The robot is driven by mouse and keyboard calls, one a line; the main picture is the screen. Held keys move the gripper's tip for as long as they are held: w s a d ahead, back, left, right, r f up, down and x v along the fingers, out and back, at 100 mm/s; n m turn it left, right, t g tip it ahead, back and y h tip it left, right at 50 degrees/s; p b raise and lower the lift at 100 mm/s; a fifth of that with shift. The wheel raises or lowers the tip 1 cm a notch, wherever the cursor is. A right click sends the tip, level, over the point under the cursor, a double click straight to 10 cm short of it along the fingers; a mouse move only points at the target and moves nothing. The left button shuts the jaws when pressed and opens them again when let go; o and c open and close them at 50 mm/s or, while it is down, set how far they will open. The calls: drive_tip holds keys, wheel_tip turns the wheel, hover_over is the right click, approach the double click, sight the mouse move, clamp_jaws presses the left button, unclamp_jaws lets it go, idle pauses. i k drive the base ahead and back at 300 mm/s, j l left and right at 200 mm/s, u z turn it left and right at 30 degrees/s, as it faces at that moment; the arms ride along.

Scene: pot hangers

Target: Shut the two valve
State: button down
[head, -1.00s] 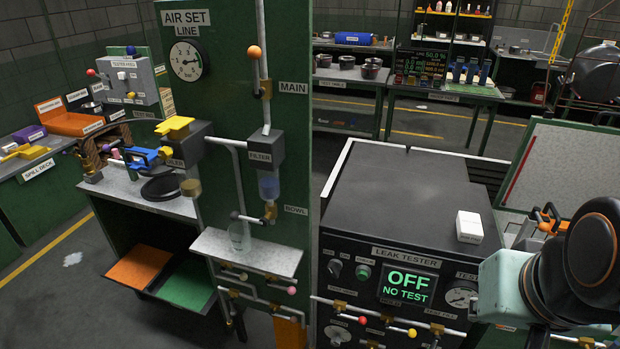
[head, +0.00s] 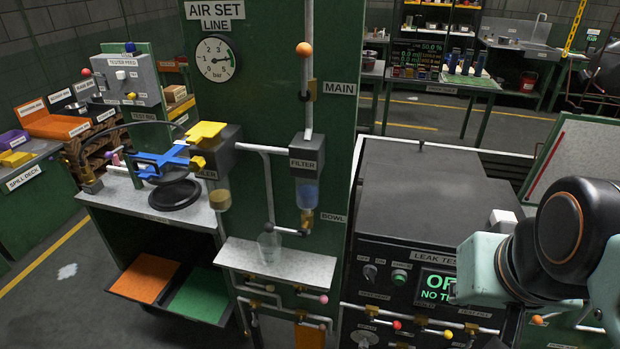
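Several small pipe valves with coloured ball-ended levers are in the head view; the frames do not show which two the task names. The MAIN valve lever has an orange ball (head: 304,49) above it on the green panel. A pink-ended lever (head: 323,299) sits under the small shelf. On the leak tester (head: 430,205), a red-ended lever (head: 397,325) and a yellow-ended lever (head: 447,335) sit low on the front. An orange-ended lever (head: 537,320) is further right, beside my arm. My arm covers part of the tester's front; my gripper's fingertips are not visible.
The tester's display (head: 437,287) is partly hidden by my arm. A clear cup (head: 269,246) stands on the small shelf (head: 275,262). A blue fixture (head: 165,162) is on the left bench. A white box (head: 503,221) sits on the tester. Floor is open at the lower left.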

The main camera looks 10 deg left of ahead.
sight(270, 288)
drive_tip(key=i+j, duration=0.1)
drive_tip(key=j, duration=1.35)
drive_tip(key=i, duration=0.05)
